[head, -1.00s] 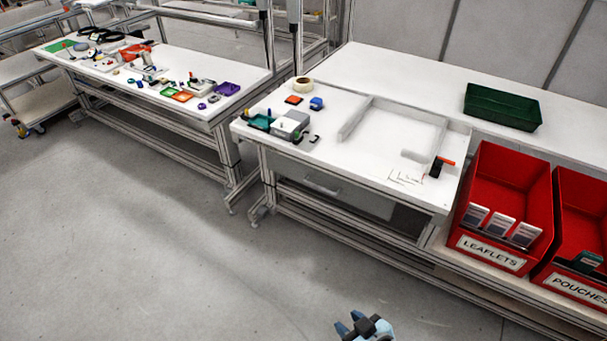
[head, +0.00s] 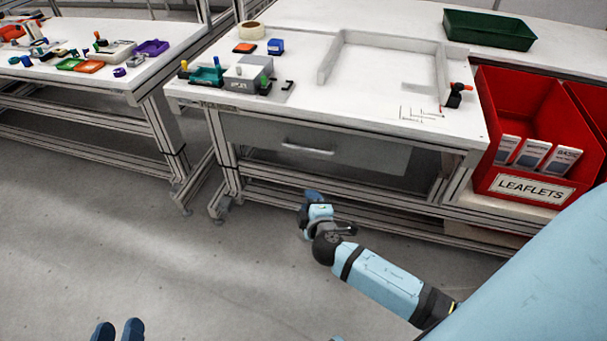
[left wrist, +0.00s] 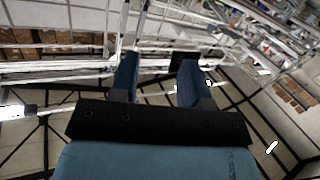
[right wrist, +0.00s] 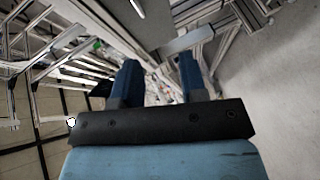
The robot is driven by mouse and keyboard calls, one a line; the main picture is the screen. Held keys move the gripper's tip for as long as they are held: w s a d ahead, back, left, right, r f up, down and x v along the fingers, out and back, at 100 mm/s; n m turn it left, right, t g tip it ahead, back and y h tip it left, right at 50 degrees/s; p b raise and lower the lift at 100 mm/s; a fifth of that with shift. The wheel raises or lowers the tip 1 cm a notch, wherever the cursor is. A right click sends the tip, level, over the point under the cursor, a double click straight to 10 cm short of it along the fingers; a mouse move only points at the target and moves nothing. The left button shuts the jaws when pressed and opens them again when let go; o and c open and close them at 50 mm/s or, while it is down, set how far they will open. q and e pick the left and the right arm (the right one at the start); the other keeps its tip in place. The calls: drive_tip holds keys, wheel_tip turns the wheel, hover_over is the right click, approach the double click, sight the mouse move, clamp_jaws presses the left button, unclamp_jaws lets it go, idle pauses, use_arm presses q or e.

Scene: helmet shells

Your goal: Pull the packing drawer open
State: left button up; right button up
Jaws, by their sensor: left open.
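The packing drawer (head: 260,134) is a grey front panel under the white workbench, with a pale bar handle (head: 308,150) across its middle. It looks shut, flush under the bench. My right gripper (head: 311,195) is in front of and below the handle, apart from it. In the right wrist view its two blue fingers (right wrist: 160,82) are spread with nothing between them, and a grey panel with a light bar, likely the drawer and handle, shows at the top. My left gripper (head: 118,331) is open and empty over the floor at the bottom left; its fingers (left wrist: 158,82) also show apart.
On the bench stand a grey device (head: 248,74), tape roll (head: 253,31) and a white U-shaped frame (head: 385,42). Red bins (head: 530,100) stand at the right, a green tray (head: 490,29) behind. Bench legs and low rails surround the drawer. The floor in front is clear.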

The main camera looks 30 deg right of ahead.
sight(303, 148)
drive_tip(key=w+d+t+h+b, duration=0.1)
drive_tip(key=w+d+b, duration=0.2)
drive_tip(key=w, duration=0.3)
drive_tip(key=w+d+n+t+h+b, duration=0.1)
drive_tip(key=w+d+b, duration=0.2)
drive_tip(key=w, duration=0.3)
drive_tip(key=w+d+n+t+h+b, duration=0.1)
drive_tip(key=w+d+b, duration=0.3)
drive_tip(key=w+b, duration=0.1)
drive_tip(key=shift+w+h, duration=0.3)
drive_tip(key=shift+w, duration=0.45)
use_arm(q)
wheel_tip(303, 148, down, 7)
drive_tip(key=d+h, duration=0.2)
drive_tip(key=shift+s+m, duration=0.3)
drive_tip(key=shift+s, duration=0.15)
drive_tip(key=shift+r, duration=0.15)
use_arm(e)
clamp_jaws()
